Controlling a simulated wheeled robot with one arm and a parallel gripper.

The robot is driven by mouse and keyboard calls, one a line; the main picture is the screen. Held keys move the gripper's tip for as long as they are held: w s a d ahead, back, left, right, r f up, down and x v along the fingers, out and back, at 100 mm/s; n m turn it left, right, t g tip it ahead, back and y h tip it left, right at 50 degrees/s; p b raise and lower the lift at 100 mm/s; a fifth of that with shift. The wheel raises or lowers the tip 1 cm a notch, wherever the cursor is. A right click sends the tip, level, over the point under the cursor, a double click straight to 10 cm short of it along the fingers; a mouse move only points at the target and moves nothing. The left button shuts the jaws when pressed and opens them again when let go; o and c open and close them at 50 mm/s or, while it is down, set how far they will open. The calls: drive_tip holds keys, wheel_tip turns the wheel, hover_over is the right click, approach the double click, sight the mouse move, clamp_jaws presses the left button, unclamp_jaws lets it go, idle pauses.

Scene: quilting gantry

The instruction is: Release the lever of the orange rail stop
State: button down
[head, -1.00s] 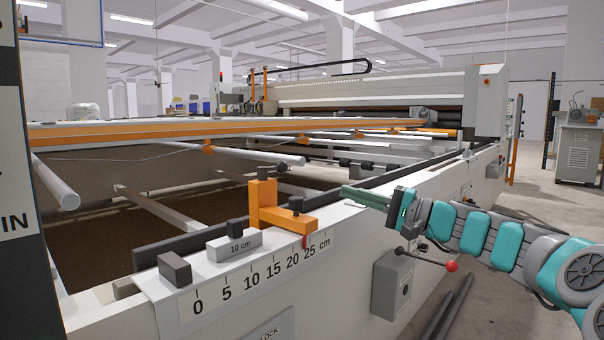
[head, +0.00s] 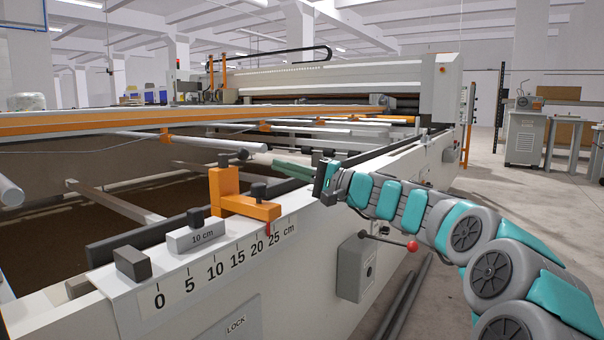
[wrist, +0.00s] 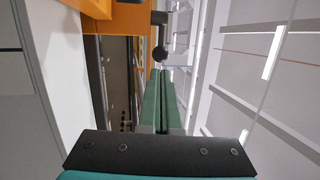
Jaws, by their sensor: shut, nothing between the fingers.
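The orange rail stop (head: 238,198) sits on the rail beside the printed scale, its red pointer (head: 268,228) near the 25 mark. A black knob-like lever (head: 258,190) stands on its low right part. In the wrist view the orange stop (wrist: 120,18) is at the top, with the dark lever (wrist: 160,38) just beyond my fingertips. My gripper (head: 277,164) is shut and empty, its green fingers pointing left, just behind and right of the lever in the head view. The fingers (wrist: 160,74) lie together in the wrist view. Contact with the lever cannot be told.
A grey block marked 10 cm (head: 196,236) with a black knob and a dark block (head: 132,264) lie left of the stop. A grey box (head: 354,268) with a red-ball handle (head: 412,246) is on the frame's side below my arm. Open floor lies at right.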

sight(248, 156)
drive_tip(key=x, duration=0.6)
drive_tip(key=shift+a, duration=0.25)
drive_tip(key=shift+w+r+g+p, duration=0.2)
drive_tip(key=shift+g+p, duration=0.1)
drive_tip(key=shift+p, duration=0.2)
